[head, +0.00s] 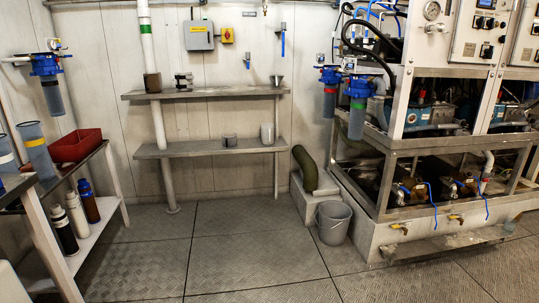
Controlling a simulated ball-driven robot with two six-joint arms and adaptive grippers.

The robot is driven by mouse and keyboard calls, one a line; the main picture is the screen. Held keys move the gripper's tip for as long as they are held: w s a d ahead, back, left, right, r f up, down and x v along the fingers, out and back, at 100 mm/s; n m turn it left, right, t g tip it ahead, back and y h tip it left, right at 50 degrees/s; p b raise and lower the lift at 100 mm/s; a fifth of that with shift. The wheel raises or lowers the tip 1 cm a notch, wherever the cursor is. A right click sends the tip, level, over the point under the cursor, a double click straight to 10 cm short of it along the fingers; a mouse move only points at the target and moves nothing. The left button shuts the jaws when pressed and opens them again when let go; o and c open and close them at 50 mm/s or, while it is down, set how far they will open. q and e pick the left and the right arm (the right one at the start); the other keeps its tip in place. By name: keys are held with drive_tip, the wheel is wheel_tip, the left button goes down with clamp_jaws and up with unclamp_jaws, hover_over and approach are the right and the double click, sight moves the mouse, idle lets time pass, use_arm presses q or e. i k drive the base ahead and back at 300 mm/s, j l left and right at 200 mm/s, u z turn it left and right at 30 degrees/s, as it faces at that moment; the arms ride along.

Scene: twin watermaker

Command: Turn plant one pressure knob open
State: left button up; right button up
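The watermaker plant (420,100) stands on the right in a metal frame. A round pressure gauge (432,10) sits on its upper left panel. Just below the gauge is a small pale knob-like fitting (437,28); I cannot tell for sure whether it is the pressure knob, or how far it is turned. A control panel (472,34) with dark switches is to its right, and part of another panel shows at the right edge. No plant number is readable. Neither of my grippers is in view.
Wall shelves (205,93) are at the back. A table with a red bin (75,146) is on the left. The middle floor (240,255) is clear.

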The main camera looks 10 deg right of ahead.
sight(440, 27)
drive_tip(key=i+l, duration=0.4)
drive_tip(key=i+l+z, duration=0.15)
drive_tip(key=i+l, duration=0.2)
drive_tip(key=i, duration=0.15)
drive_tip(key=i+l+z, duration=0.1)
drive_tip(key=l, duration=0.3)
drive_tip(key=i+l+z, duration=0.1)
drive_tip(key=l, duration=0.3)
drive_tip(key=i+l+z, duration=0.1)
drive_tip(key=l, duration=0.25)
